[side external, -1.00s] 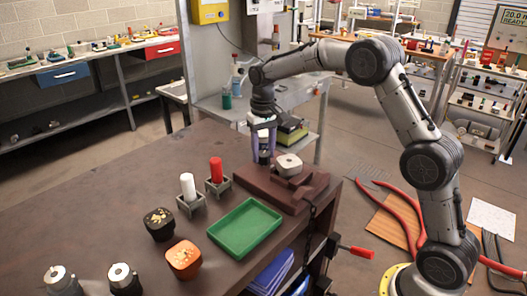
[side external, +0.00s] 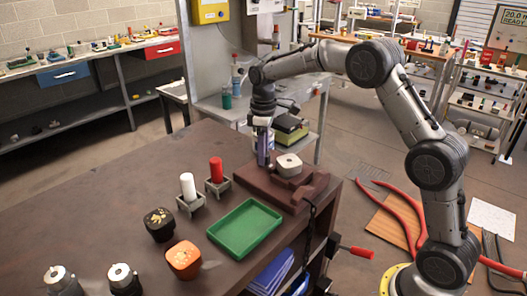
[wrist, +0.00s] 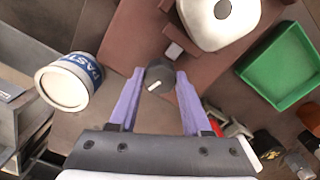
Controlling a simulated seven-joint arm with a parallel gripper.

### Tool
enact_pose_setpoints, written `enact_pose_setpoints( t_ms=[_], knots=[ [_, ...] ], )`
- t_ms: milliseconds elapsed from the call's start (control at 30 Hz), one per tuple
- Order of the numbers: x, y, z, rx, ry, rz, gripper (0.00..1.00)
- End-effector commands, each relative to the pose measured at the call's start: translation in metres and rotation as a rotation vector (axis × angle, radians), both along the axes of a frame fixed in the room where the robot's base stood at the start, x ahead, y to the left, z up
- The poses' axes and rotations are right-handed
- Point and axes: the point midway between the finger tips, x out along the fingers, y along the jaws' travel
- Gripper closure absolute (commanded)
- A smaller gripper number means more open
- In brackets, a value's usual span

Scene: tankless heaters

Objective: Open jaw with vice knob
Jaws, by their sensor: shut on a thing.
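The brown-red vice (side external: 310,190) sits at the right corner of the bench, with a pale rounded block (side external: 288,166) at its jaw. The block also shows at the top of the wrist view (wrist: 218,20). The vice knob (wrist: 158,75) is dark and round with a white mark, between my purple fingertips in the wrist view. My gripper (wrist: 159,84) is shut on this knob, one finger on each side. In the side view my gripper (side external: 264,160) points down at the vice's left end and hides the knob.
A green tray (side external: 245,229) lies in front of the vice. White (side external: 188,186) and red (side external: 216,170) cylinders stand in holders to the left. A can marked PAST (wrist: 69,83) is near my gripper in the wrist view.

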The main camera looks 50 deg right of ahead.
Motion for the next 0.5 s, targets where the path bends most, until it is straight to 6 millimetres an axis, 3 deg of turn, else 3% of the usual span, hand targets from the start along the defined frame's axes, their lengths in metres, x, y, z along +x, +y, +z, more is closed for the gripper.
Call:
enact_pose_setpoints(
  t_ms=[500],
  knots=[
    [0.0009,-0.0001,0.0027,0.000,-0.006,0.104,1.00]
  ],
)
